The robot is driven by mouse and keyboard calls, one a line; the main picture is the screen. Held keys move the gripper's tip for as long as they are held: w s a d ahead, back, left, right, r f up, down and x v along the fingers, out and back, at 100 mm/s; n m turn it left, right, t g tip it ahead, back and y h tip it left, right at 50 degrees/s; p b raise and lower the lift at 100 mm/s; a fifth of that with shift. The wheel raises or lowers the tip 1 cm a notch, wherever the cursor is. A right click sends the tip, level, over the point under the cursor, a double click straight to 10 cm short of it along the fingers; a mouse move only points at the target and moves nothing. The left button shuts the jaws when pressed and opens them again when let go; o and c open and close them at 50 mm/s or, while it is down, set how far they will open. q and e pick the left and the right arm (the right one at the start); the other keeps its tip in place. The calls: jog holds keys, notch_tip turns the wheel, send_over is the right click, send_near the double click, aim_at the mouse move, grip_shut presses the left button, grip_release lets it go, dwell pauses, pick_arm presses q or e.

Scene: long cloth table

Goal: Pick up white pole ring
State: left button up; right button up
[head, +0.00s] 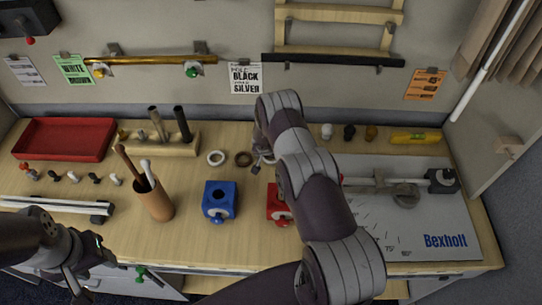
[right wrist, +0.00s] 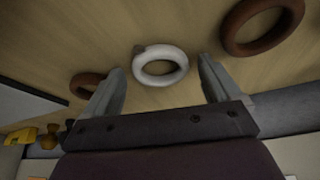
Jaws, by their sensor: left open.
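In the right wrist view, a white pole ring (right wrist: 160,66) lies flat on the wooden table, between and just beyond the fingertips of my right gripper (right wrist: 161,68). The fingers are apart, with a gap on each side of the ring. Brown rings lie on both sides, one at the right (right wrist: 262,24) and one partly behind the left finger (right wrist: 88,84). In the head view, another white ring (head: 215,158) and a brown ring (head: 243,159) lie left of my right arm, which hides much of that row. My left gripper (head: 88,272) is open and empty at the lower left.
A blue block (head: 219,201) and a partly hidden red block (head: 279,205) stand in front of the rings. A brown cup (head: 153,201) with sticks, a pole holder (head: 160,145) and a red tray (head: 64,139) are at left. A Bexholt board (head: 440,215) lies at right.

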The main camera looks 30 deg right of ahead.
jog(key=c, duration=0.9)
